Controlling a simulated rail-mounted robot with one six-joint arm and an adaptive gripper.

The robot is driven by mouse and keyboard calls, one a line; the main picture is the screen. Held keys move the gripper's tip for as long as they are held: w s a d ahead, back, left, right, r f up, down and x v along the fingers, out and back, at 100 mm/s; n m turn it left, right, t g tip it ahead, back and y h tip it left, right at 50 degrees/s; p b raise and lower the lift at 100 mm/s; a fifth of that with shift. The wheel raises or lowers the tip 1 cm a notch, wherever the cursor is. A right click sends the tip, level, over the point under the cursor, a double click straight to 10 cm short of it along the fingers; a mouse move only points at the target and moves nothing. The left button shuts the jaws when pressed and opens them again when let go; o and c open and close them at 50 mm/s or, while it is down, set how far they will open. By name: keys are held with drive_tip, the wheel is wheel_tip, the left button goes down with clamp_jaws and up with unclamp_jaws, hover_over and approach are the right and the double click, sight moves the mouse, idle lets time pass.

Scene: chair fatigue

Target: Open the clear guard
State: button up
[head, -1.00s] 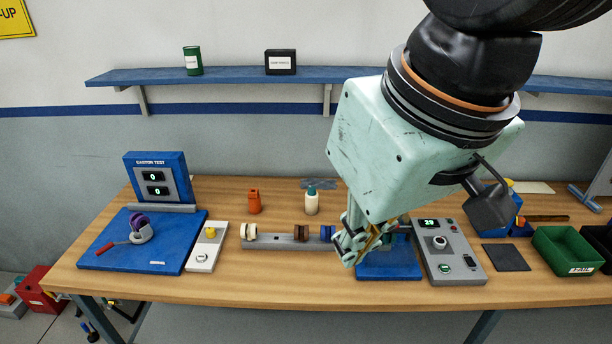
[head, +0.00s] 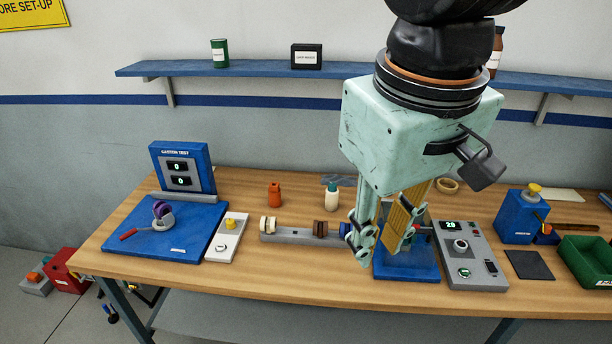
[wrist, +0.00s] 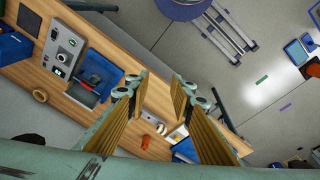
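My gripper (head: 382,247) is open and empty, fingers pointing down, above the table's front part. It hangs in front of the blue test fixture (head: 408,269) and hides much of it. In the wrist view the same fixture (wrist: 109,71) lies left of my open gripper (wrist: 158,88), with a dark part and a red bit on it. I cannot make out the clear guard with certainty in either view. A grey control box (head: 464,255) with a green display and a knob stands right beside the fixture.
A grey rail with caster wheels (head: 287,233) lies left of my gripper. A white bottle (head: 332,197) and an orange bottle (head: 274,195) stand behind it. The caster test stand (head: 181,168) is at left. A green bin (head: 588,262) and a dark pad (head: 527,265) are at right.

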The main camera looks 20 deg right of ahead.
drive_tip(key=shift+w+d+f+n+g+h, duration=2.1)
drive_tip(key=shift+w+d+f+g+h, duration=2)
drive_tip(key=shift+w+d+f, duration=2.35)
drive_tip(key=n+g+h, duration=0.2)
drive_tip(key=n+h, duration=0.3)
drive_tip(key=h, duration=0.2)
approach(420, 232)
drive_tip(key=w+v, duration=0.1)
drive_tip(key=v, duration=0.3)
drive_tip(key=shift+s+d+f+b, duration=0.3)
drive_tip(key=shift+d+b, duration=0.1)
drive_tip(key=shift+s+d, duration=0.1)
drive_tip(key=shift+d, duration=0.05)
drive_tip(key=shift+x, duration=6.7)
drive_tip(key=shift+s, duration=0.1)
drive_tip(key=shift+c, duration=0.2)
clamp_jaws()
